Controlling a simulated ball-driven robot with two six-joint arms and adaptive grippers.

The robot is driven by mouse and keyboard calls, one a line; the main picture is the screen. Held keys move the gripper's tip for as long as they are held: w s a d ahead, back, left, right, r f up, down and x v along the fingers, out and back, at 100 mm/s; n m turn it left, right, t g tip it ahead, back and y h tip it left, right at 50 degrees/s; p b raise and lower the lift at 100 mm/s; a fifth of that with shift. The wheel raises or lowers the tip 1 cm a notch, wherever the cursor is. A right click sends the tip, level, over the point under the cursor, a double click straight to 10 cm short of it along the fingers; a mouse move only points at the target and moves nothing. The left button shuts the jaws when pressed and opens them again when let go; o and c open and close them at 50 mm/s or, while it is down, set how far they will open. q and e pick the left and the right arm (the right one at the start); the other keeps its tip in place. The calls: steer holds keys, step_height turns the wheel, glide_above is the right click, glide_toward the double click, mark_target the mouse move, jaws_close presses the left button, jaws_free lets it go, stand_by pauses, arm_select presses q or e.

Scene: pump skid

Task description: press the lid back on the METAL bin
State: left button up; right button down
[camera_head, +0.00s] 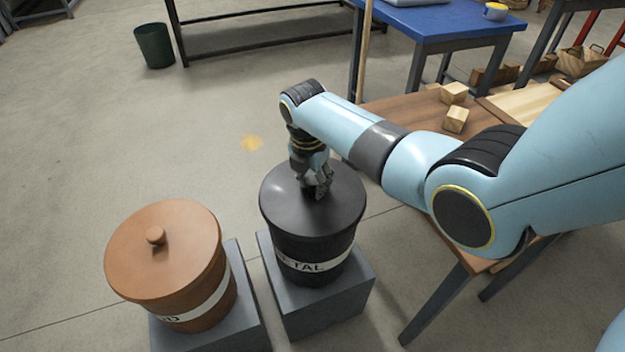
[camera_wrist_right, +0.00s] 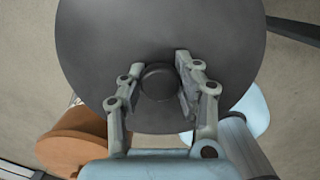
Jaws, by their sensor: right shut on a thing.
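The black METAL bin (camera_head: 310,262) stands on a grey block, with part of its white label band showing. Its dark round lid (camera_head: 285,205) lies over the bin's top; I cannot tell whether it is fully seated. My right gripper (camera_head: 318,188) comes down from above at the middle of the lid. In the right wrist view the lid (camera_wrist_right: 165,30) fills the upper middle, and the gripper's two fingers (camera_wrist_right: 152,85) are shut on its round knob (camera_wrist_right: 159,82), one on each side. The fingers hide most of the knob in the head view. My left gripper is not in view.
A brown lidded bin (camera_head: 165,250) stands on another grey block to the left. A wooden table (camera_head: 400,112) with wood blocks (camera_head: 455,119) is at the right, under my arm. A blue table (camera_head: 440,22) and a green bin (camera_head: 154,46) stand behind. The floor behind the bins is clear.

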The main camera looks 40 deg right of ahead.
steer(key=shift+p, duration=0.3)
steer(key=shift+f, duration=0.15)
stand_by(1.2)
steer(key=shift+p, duration=0.3)
stand_by(0.4)
steer(key=shift+c, duration=1.9)
jaws_free()
step_height(320, 180, up, 7)
steer(key=p, duration=0.7)
